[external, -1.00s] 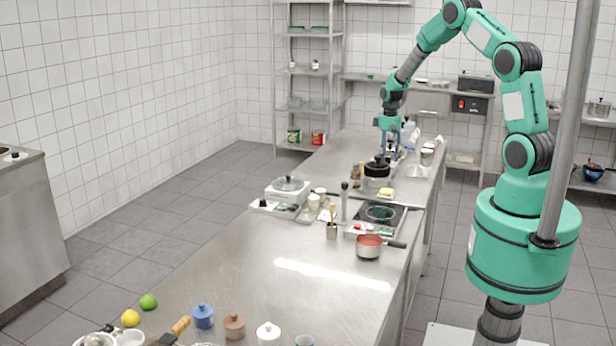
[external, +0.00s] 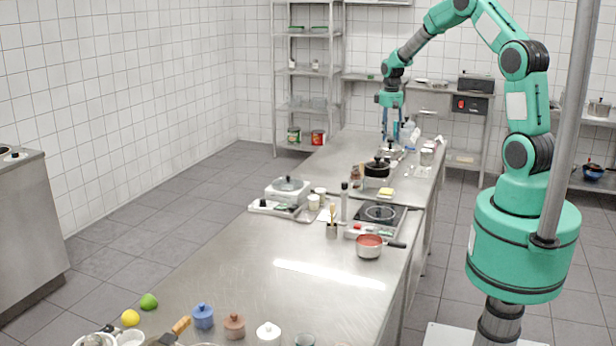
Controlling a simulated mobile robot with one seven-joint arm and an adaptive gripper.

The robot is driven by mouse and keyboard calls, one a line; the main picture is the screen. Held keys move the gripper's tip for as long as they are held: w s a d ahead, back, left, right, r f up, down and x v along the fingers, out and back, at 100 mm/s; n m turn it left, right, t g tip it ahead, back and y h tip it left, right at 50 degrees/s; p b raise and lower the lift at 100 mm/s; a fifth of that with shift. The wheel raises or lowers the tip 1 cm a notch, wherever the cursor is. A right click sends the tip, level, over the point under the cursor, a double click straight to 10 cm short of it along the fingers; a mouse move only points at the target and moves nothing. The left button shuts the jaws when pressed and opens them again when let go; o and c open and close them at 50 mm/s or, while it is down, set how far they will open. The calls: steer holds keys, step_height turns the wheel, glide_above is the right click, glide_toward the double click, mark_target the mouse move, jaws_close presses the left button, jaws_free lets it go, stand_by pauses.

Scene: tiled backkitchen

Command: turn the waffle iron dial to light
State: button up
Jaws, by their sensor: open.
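A dark round lidded piece (external: 377,168) on a pale base stands near the far end of the long steel counter. It may be the waffle iron, but I cannot tell for certain at this size. No dial or dial setting can be made out on it. My gripper (external: 391,137) is open and points down over the far part of the counter, above and behind the dark piece and apart from it. The fingertips are small in this view, and nothing shows between them.
A white appliance with a clear lid (external: 289,188), a hob (external: 381,214) and a red-filled saucepan (external: 369,246) stand nearer on the counter. Bottles and small items crowd the area around my gripper. The counter's middle front is bare. A wire shelf (external: 309,105) stands at the back wall.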

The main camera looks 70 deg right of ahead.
steer(key=shift+r, duration=0.85)
steer(key=s+a+r+n+t+b, duration=0.1)
steer(key=a+r, duration=0.5)
steer(key=a, duration=0.3)
steer(key=s+a+r+t+h+b, duration=0.1)
steer(key=a+r, duration=0.6)
steer(key=a, duration=0.2)
steer(key=s+a+r+n+t+b, duration=0.1)
steer(key=s+a+r, duration=0.1)
steer(key=a+r, duration=0.6)
steer(key=s+a+f+n+t+y+b, duration=0.1)
steer(key=s+a+n+t+b, duration=0.1)
steer(key=s+a, duration=1.8)
steer(key=shift+a+n+t+b, duration=0.3)
steer(key=shift+a+b, duration=0.2)
steer(key=shift+a, duration=0.25)
